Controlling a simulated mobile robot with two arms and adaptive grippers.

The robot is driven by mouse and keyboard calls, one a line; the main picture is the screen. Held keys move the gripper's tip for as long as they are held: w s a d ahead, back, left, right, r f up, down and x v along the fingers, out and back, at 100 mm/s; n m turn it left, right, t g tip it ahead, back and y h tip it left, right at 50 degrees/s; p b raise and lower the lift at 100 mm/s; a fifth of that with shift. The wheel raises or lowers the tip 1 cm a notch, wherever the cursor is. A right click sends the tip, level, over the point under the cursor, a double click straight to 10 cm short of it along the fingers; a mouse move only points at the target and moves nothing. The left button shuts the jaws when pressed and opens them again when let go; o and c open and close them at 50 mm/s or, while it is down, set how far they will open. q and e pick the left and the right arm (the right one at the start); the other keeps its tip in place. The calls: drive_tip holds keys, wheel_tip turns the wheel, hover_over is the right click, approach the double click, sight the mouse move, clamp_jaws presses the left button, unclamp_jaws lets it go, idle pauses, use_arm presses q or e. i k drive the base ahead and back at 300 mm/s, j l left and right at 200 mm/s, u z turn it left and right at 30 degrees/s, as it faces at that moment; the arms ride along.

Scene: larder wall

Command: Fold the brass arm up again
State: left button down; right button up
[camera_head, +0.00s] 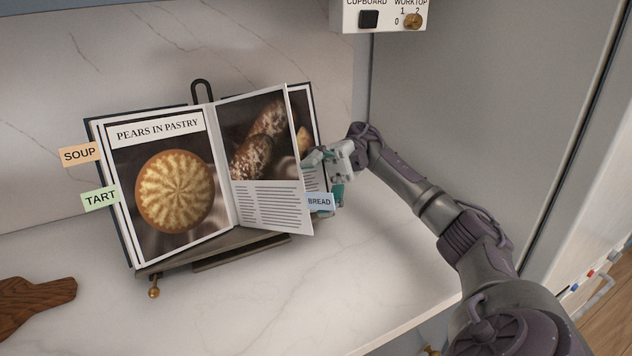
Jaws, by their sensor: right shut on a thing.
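A brass arm (154,287) hangs below the left end of the book stand's dark ledge (210,250), with its round knob at the bottom. No brass arm shows at the right end, where a page and my gripper block the view. The open cookbook (167,190) leans on the stand. Its right-hand leaf (266,205), with the blue BREAD tab (319,203), stands out from the pages behind. My right gripper (331,185) is at that leaf's outer edge by the tab, shut on the leaf; the exact contact is partly hidden. My left gripper is out of view.
Orange SOUP (80,153) and green TART (101,198) tabs stick out at the book's left edge. A wooden board (35,303) lies at the lower left. A switch box (384,16) hangs above right. The marble worktop (290,310) in front is clear.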

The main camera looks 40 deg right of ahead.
sight(153, 291)
drive_tip(key=k, duration=1.8)
drive_tip(key=l+u, duration=0.05)
